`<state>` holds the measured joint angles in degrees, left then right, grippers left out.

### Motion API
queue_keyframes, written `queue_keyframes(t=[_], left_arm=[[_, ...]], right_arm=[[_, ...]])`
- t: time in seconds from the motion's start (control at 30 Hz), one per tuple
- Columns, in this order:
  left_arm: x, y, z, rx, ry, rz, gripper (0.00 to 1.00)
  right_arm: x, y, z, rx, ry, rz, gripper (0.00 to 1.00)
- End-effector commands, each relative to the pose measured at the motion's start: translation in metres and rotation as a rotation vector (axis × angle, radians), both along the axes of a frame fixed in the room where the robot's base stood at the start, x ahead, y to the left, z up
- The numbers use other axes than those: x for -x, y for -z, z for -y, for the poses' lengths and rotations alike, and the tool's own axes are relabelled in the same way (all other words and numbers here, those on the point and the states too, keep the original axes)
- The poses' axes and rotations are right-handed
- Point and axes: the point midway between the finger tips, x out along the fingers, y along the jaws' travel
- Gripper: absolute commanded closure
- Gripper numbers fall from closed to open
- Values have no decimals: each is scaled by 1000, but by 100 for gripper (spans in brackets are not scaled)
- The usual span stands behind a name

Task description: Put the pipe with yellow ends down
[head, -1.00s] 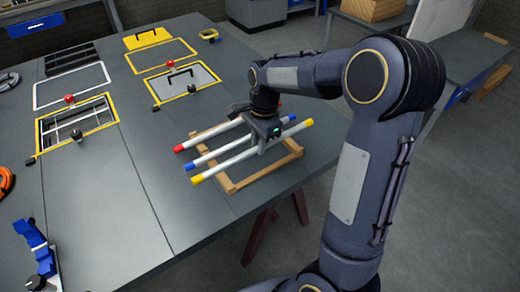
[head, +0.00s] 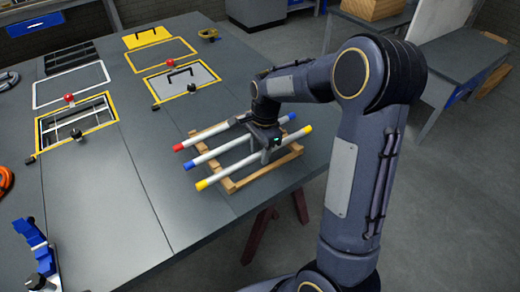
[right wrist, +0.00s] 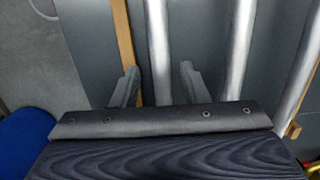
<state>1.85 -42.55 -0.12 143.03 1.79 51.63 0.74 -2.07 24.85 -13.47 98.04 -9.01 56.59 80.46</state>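The pipe with yellow ends (head: 228,171) is white and lies across the front side of a wooden frame (head: 258,172) at the table's near right corner. My right gripper (head: 264,150) is over its middle, and its body hides part of the pipe. In the right wrist view, the fingers (right wrist: 157,75) stand apart on either side of a white pipe (right wrist: 156,45), with a visible gap on each side. My left gripper is not in view.
A pipe with blue ends (head: 212,154) and one with red ends (head: 200,137) lie beside it, roughly parallel. A blue fixture (head: 32,235) stands at lower left. Yellow-rimmed panels (head: 184,82) are farther back. The table's middle is clear.

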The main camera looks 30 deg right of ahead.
Motion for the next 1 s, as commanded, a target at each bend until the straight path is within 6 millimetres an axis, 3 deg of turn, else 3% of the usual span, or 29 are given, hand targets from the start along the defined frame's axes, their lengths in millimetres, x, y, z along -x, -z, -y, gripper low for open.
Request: queue_keyframes(t=[0.27,0.7,1.0], left_arm=[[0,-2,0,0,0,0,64],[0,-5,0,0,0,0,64],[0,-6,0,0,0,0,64]], right_arm=[[-1,-9,1,1,0,4,60],[-2,-95,11,1,1,5,60],[5,-125,14,-12,-28,18,60]])
